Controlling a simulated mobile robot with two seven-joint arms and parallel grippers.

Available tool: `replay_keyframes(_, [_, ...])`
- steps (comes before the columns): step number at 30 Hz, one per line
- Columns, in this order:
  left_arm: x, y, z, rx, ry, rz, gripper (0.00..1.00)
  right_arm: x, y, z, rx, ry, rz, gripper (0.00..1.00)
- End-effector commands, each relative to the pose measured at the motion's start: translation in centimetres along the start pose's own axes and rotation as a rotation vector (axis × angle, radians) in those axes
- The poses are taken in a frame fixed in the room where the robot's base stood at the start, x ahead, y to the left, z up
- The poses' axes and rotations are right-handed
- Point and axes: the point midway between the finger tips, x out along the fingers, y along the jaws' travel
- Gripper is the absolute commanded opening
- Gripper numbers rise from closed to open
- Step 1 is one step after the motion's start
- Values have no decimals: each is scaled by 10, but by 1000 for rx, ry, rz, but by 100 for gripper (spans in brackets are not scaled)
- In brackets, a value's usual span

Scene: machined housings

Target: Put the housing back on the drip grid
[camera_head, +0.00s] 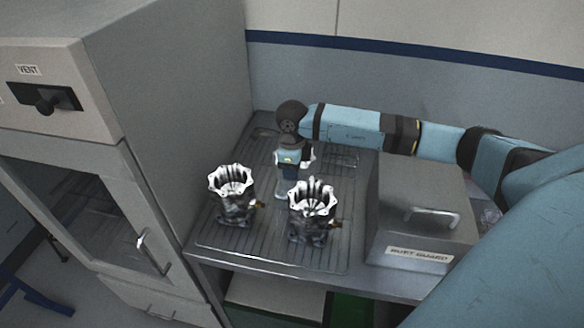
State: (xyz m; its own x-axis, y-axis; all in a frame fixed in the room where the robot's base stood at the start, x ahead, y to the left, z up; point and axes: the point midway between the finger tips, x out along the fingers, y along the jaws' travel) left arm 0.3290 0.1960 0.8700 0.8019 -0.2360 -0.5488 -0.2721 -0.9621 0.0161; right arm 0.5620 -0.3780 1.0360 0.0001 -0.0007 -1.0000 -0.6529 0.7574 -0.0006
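Two shiny metal housings with scalloped, crown-like rims stand upright on the drip grid (215,238). One housing (233,200) is at the left, the other housing (312,215) at the front right. Each has a small brass-coloured fitting on its right side. My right gripper (283,190) points down over the grid, behind and between the two housings. A bright metallic edge shows beside its wrist; I cannot tell what it belongs to. The fingers are small and partly hidden, so their opening is unclear. My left gripper is out of view.
A tall grey cabinet (190,90) with a vent knob borders the grid at left. My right arm spans the back. The grid's front strip is bare.

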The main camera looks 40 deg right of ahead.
Motion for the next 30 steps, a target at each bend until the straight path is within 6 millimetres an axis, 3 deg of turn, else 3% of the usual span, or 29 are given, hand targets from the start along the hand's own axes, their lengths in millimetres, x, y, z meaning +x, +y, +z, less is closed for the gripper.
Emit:
replay_keyframes(14, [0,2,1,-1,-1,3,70,-11,-1,0,0,-2,-3,45])
replay_keyframes(24, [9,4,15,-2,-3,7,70,-80,-1,0,0,-4,-4,45])
replay_keyframes(30, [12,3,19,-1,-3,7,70,-111,0,0,-1,-2,-2,45])
